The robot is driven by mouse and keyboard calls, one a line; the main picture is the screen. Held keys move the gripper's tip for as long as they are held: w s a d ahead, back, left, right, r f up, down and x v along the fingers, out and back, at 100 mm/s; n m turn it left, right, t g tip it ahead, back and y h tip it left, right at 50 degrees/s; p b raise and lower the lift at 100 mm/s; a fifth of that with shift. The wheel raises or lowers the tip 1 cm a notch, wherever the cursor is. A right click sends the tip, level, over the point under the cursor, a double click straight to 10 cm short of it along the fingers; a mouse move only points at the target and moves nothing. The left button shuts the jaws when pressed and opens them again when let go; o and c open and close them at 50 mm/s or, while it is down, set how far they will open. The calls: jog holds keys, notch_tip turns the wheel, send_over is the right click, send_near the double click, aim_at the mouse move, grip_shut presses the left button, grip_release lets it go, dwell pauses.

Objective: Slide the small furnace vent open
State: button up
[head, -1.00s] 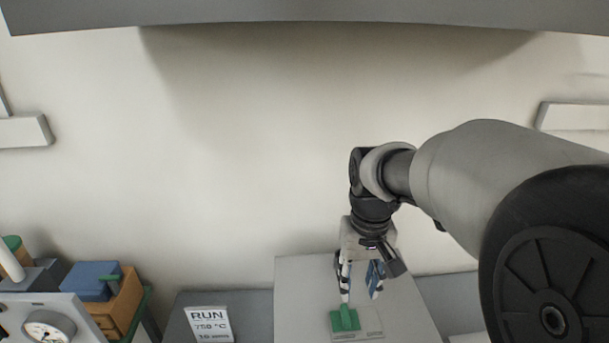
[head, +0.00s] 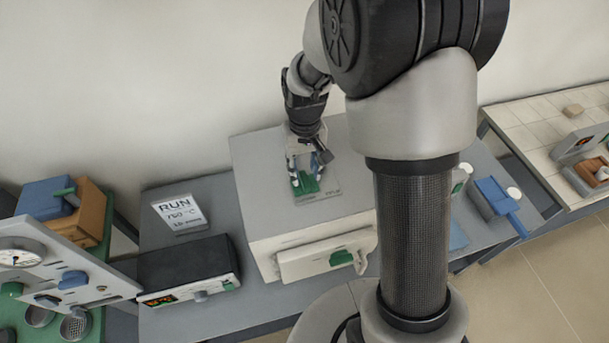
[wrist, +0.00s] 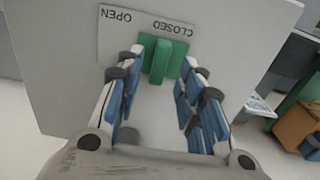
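The small furnace (head: 262,215) is a light box on the bench, with its vent on top. The vent's green slider (wrist: 160,62) has an upright tab and sits toward the CLOSED end of its label plate (wrist: 118,38) in the wrist view. It also shows in the head view (head: 304,188). My gripper (head: 305,176) points down over the furnace top. In the wrist view my gripper (wrist: 164,66) is open, with one finger on each side of the green tab. Gaps show beside the tab; contact cannot be told.
The furnace door (head: 305,264) with a green handle faces front. A RUN card (head: 178,213) and a dark controller box (head: 185,268) stand to the left. A blue tool (head: 497,200) lies to the right. An orange box (head: 92,215) stands at far left.

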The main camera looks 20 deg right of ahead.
aim_at(305, 178)
jog(key=shift+f, duration=1.65)
grip_shut()
